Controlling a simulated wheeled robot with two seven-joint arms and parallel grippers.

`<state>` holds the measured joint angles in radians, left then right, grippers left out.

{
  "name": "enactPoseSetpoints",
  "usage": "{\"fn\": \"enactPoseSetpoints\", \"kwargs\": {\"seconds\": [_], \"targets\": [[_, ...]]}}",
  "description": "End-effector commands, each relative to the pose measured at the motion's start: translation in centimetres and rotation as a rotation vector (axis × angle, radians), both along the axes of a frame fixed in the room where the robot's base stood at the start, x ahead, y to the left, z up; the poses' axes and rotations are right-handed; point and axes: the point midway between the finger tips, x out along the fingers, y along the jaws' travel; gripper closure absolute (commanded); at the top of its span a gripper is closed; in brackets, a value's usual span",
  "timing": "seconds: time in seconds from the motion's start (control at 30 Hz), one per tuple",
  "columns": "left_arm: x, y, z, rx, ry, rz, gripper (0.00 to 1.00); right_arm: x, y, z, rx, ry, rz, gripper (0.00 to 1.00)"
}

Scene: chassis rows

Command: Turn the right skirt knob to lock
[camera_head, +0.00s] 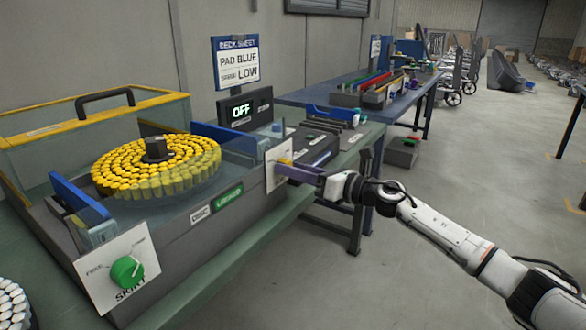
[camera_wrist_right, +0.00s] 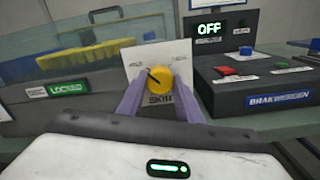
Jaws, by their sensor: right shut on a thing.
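The right skirt knob is yellow (camera_head: 285,161) on a white plate (camera_head: 272,172) at the machine's right front corner. In the right wrist view the yellow knob (camera_wrist_right: 160,86) sits between the two purple fingers of my right gripper (camera_wrist_right: 159,95), which is shut on it. Its dark pointer line points to the upper left; the small labels above are unreadable. In the head view my right gripper (camera_head: 297,171) reaches the plate from the right. A green skirt knob (camera_head: 127,270) on the left plate (camera_head: 97,286) has its pointer toward the upper right. My left gripper is not in view.
A round stack of yellow pads (camera_head: 160,165) stands behind the clear guard. A green LOCKED label (camera_head: 228,197) is on the front. The display (camera_head: 241,111) reads OFF. A dark control box (camera_wrist_right: 262,85) with red and blue buttons stands right of the knob.

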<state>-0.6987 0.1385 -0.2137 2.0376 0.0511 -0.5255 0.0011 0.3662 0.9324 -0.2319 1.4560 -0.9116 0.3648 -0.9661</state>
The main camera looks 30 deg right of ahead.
Motion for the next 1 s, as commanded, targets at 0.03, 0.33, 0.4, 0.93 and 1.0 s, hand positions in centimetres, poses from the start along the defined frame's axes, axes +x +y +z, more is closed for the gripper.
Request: {"fn": "enactPoseSetpoints", "kwargs": {"seconds": [0.03, 0.33, 0.4, 0.93, 1.0], "targets": [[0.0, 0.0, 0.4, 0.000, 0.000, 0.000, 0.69, 0.0, 0.0, 0.1, 0.024, 0.011, -0.001, 0.90], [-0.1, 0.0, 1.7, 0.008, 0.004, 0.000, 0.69, 0.0, 0.0, 0.3, 0.245, 0.103, -0.001, 0.90], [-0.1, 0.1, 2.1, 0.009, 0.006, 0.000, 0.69, 0.0, 0.0, 0.3, 0.307, 0.129, -0.001, 0.90], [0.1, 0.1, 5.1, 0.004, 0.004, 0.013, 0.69, 0.0, 0.0, 0.3, 0.774, 0.322, -0.002, 0.90], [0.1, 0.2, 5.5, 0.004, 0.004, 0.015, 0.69, 0.0, 0.0, 0.3, 0.835, 0.347, -0.002, 0.90]]}}
